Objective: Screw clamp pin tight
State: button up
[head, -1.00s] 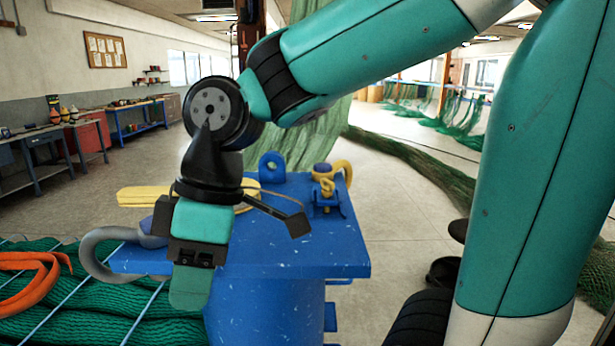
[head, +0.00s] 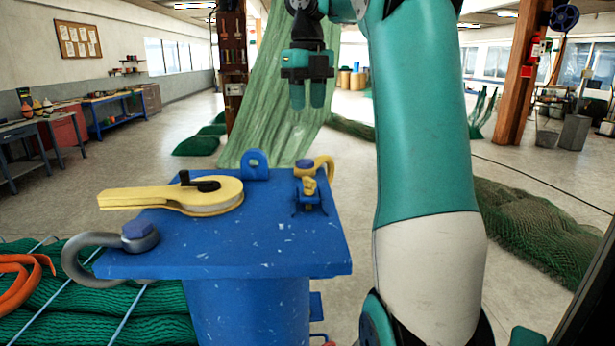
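A blue steel stand (head: 262,255) with a flat top fills the middle foreground. On it lies a flat yellow clamp-like piece (head: 150,197) with a round end. A small black pin with a crossbar (head: 205,185) stands in that round end; I cannot tell how far it is screwed in. My gripper (head: 308,100) hangs fingers-down, well above and beyond the top's far edge. A narrow gap shows between its two teal fingers, and it holds nothing.
A grey shackle (head: 85,262) with a blue-headed pin (head: 139,235) sits at the stand's left edge. A yellow shackle (head: 326,170) and a blue lug (head: 256,164) are at the back. Green netting hangs behind. The top's front middle is bare.

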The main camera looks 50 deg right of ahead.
aim_at(307, 178)
notch_tip(307, 178, down, 17)
jog(key=b, duration=1.6)
jog(key=shift+r, duration=0.1)
grip_shut()
